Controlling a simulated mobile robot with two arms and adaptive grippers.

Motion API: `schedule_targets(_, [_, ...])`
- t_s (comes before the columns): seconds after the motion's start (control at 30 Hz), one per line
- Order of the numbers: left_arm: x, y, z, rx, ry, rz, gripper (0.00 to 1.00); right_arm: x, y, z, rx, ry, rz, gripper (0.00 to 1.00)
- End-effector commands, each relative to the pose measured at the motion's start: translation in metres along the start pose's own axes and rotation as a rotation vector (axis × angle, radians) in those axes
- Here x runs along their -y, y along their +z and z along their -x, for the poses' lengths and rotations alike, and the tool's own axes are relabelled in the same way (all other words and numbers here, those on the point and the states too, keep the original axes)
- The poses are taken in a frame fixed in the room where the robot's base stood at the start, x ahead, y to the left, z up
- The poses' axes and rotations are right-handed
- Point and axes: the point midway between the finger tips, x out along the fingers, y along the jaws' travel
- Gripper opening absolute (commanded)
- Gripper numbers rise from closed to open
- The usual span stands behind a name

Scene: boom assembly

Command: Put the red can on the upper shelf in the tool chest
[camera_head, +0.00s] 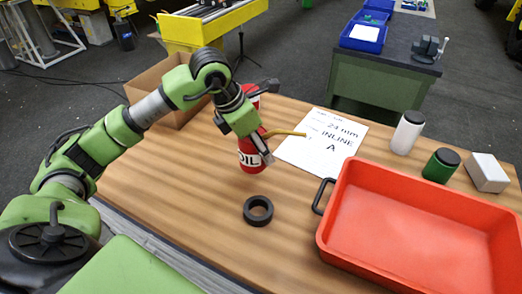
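The red can (251,160) is an upright oil can with a white "OIL" label and a thin yellow spout. It is at the left-middle of the wooden table (190,190). My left gripper (262,118) is at the can and covers much of its middle. The can shows above and below the gripper. The fingers are partly hidden, so I cannot tell whether they are closed on it, nor whether the can touches the table. My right gripper is not in view. I cannot make out a tool chest or an upper shelf.
A black ring (258,210) lies in front of the can. A large red tray (405,235) fills the right front. A paper sign (322,140), a white bottle (406,135), a green can (440,167) and a white box (487,173) are behind. A cardboard box (150,85) is beyond.

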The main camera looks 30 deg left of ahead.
Motion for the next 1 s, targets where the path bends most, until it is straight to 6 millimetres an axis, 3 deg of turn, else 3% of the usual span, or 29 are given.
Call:
schedule_targets(0.17, [-0.010,0.002,-0.015,0.003,0.000,0.000,0.19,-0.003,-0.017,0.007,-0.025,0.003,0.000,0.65])
schedule_targets(0.5, [-0.017,-0.008,-0.049,-0.001,-0.002,0.000,0.19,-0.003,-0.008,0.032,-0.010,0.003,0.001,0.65])
schedule_targets(0.97, [-0.018,-0.012,-0.060,0.003,0.001,-0.001,0.19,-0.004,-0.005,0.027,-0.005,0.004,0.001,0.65])
schedule_targets(1.0, [-0.018,-0.012,-0.059,0.002,0.001,-0.001,0.55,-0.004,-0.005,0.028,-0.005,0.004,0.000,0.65])
